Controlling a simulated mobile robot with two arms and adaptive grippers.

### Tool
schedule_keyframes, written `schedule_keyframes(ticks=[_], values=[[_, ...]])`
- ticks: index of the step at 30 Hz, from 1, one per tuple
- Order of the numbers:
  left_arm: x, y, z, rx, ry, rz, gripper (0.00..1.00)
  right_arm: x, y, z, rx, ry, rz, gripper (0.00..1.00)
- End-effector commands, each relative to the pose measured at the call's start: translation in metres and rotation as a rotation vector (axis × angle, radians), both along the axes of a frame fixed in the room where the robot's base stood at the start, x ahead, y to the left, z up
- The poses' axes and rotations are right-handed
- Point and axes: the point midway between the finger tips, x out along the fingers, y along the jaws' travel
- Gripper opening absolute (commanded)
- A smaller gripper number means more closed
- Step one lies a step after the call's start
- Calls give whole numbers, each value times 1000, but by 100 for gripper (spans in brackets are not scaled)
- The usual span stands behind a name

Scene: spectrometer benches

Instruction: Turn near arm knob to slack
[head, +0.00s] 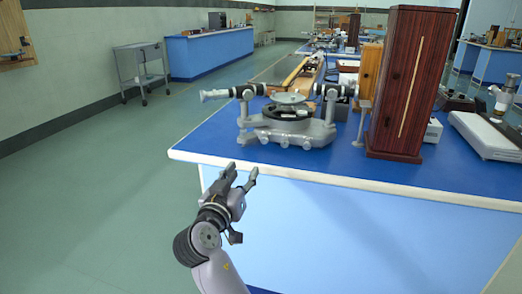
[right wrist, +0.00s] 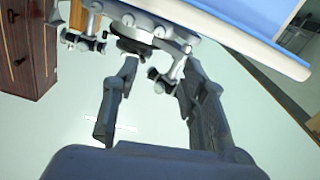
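The grey metal spectrometer (head: 287,128) stands on the blue bench top near its left front corner. It has a round table in the middle, a tube on the left and another on the right. It shows upside down at the top of the right wrist view (right wrist: 150,25). The near arm knob is too small to single out. My right gripper (head: 241,172) is in front of the bench edge, below and left of the spectrometer, apart from it. My left gripper is not in view.
The bench (head: 330,174) has a pale front edge close to my right gripper. A tall dark wooden cabinet (head: 404,80) stands right of the spectrometer. A long wooden instrument (head: 300,75) lies behind it. The floor at left is clear up to a grey cart (head: 141,65).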

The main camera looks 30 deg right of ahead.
Motion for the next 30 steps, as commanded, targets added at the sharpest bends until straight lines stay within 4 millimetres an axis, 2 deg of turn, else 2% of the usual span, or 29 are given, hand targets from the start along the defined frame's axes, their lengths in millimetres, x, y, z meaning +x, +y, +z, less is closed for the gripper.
schedule_keyframes(ticks=[5, 21, 30], values=[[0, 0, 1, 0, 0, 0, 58, 11, -14, 2, 5, -9, -3, 39], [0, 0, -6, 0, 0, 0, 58, 86, -102, 2, 1, -7, -3, 39], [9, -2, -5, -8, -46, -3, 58, 109, -128, 2, 4, -8, -1, 39]])
